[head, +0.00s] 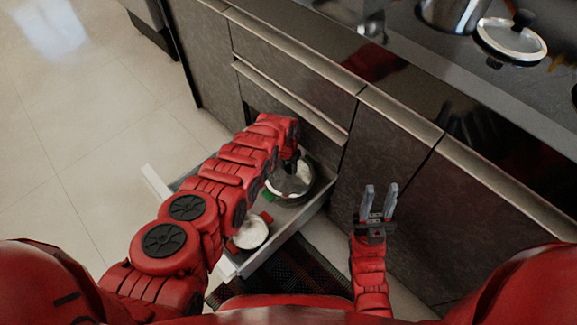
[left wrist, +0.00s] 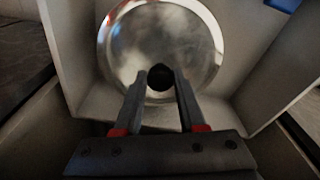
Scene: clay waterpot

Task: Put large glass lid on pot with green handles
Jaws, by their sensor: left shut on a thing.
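In the left wrist view my left gripper (left wrist: 161,82) is shut on the black knob (left wrist: 160,74) of a large round glass lid (left wrist: 190,38) with a metal rim. In the head view this glass lid (head: 291,180) is over a pot in the open drawer; a green handle (head: 269,197) shows at its left. The pot body is mostly hidden, and I cannot tell whether the lid touches its rim. My left forearm partly covers this spot. My right gripper (head: 379,202) is open and empty, to the right of the drawer.
The open drawer (head: 285,235) also holds a smaller pot (head: 250,233) with red handles. On the counter at upper right are another glass lid (head: 511,40) and a metal pot (head: 452,13). A dark mat (head: 270,278) lies below. Tiled floor at left is clear.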

